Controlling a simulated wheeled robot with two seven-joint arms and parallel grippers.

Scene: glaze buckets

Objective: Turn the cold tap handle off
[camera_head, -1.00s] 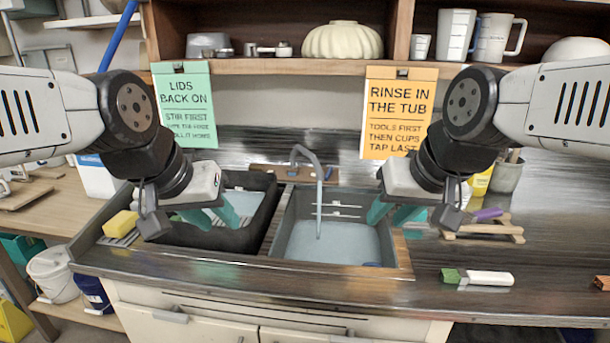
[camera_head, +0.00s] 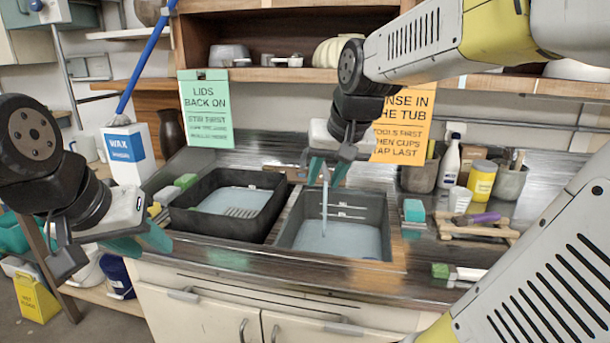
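The tap's grey spout (camera_head: 325,185) shows below my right gripper, with a pale vertical column, perhaps running water, reaching down into the right basin (camera_head: 383,212). The cold tap handle cannot be made out; my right gripper and arm cover the area behind the spout. My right gripper (camera_head: 327,172) is open, its teal fingertips apart, in front of the top of the tap. I cannot tell whether it touches anything. My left gripper (camera_head: 143,243) is open and empty at the front left of the counter, away from the tap.
A dark tub (camera_head: 180,221) with water stands left of the basin. A white box (camera_head: 128,160), green sign (camera_head: 206,110) and orange sign (camera_head: 412,140) are behind. Bottles and a yellow jar (camera_head: 482,180) stand right. My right arm spans the upper right.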

